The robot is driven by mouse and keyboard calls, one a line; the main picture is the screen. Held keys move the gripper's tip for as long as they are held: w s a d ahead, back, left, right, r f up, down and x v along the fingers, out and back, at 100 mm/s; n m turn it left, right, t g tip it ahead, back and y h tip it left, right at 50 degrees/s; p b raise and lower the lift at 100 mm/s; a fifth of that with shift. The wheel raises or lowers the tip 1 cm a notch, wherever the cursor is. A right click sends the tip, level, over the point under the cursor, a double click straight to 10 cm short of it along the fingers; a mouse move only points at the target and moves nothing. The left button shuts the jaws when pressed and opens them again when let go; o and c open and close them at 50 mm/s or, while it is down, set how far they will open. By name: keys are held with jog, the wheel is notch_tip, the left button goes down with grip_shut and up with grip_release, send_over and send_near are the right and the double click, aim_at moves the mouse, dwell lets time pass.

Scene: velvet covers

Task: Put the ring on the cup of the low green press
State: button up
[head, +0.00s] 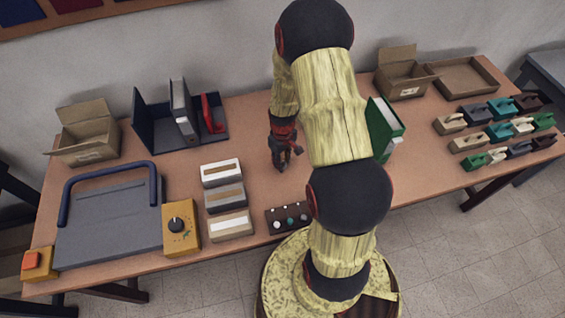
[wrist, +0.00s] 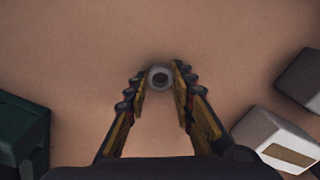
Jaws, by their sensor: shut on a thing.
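My gripper (head: 286,163) points down over the bare middle of the table. In the wrist view its two fingers (wrist: 161,80) are closed on a small grey ring (wrist: 160,77) with a dark centre. The ring cannot be made out in the head view. Several small presses stand in rows on the right of the table. One green press (head: 475,161) is in the front row at the left, and another green press (head: 543,121) is at the right end of the middle row. Their cups and relative heights are too small to tell.
A green binder (head: 391,125) stands between my gripper and the presses. Three label boxes (head: 226,198) and a dark tray (head: 290,219) with small round pieces lie nearby. An open carton (head: 402,78) and shallow box (head: 464,78) stand behind. Table between binder and presses is clear.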

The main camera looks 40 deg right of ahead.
jog(key=shift+r, duration=0.6)
notch_tip(320, 180, up, 3)
jog(key=shift+s+a+f+p, duration=0.1)
jog(key=shift+f+p, duration=0.1)
jog(key=shift+p, duration=0.3)
jog(key=s+a+r+p, duration=0.2)
jog(key=s+a+r, duration=0.6)
jog(key=s, duration=0.3)
jog(key=shift+r, duration=0.6)
jog(key=shift+s+a, duration=0.1)
